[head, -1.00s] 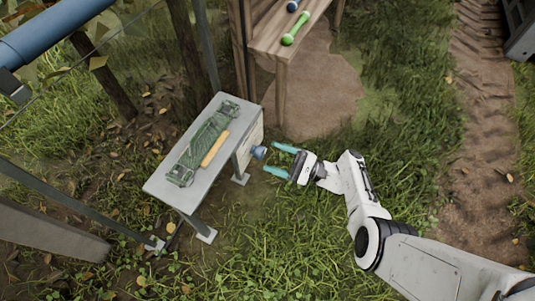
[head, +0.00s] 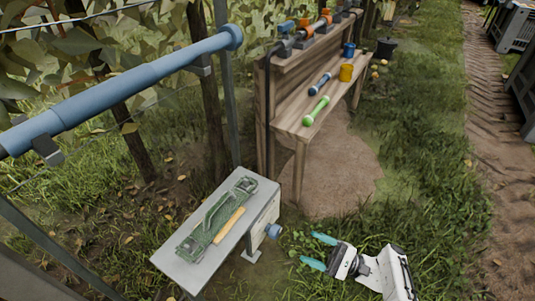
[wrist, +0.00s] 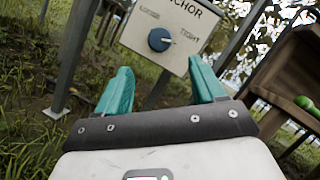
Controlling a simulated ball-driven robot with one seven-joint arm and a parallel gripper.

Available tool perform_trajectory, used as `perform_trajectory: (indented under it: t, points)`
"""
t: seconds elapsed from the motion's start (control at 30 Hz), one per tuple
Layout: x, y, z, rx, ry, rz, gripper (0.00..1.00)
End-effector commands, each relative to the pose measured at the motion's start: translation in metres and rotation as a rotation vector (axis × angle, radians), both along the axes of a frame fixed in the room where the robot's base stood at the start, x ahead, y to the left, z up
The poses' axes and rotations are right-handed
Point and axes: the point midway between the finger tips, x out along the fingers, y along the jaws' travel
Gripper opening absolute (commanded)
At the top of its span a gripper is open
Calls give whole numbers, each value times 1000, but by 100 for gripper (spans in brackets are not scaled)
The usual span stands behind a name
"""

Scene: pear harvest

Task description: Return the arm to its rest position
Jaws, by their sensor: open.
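My gripper (head: 317,252) is at the lower right of the head view, with two teal fingers spread apart and nothing between them. It is a little to the right of a grey metal stand (head: 182,265) and apart from it. In the wrist view the gripper (wrist: 160,92) faces a white panel (wrist: 172,22) on the stand. The panel reads "…CHOR" and has a blue knob (wrist: 160,39) with the words "LOOSEN" and "TIGHT". The knob also shows in the head view (head: 273,231). My arm's white wrist link runs off the bottom edge of the head view.
A green device (head: 217,217) and a yellow-orange bar (head: 229,224) lie on the stand. A wooden bench (head: 292,123) behind holds a green-handled tool (head: 315,111), a blue one (head: 320,84) and cups. A blue pipe (head: 120,90) crosses the upper left. Grass right of the bench is open.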

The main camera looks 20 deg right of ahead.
Motion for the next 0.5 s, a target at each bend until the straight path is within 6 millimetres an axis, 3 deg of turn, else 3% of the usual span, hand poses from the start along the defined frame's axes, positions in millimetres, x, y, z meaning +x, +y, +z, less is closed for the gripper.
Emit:
perform_trajectory:
  t: [0.13,0.27,0.5]
  points:
    - [0,1,-1,-3,1,1,69]
    - [-18,15,-19,-119,28,72,69]
    - [-93,47,-77,-611,89,366,69]
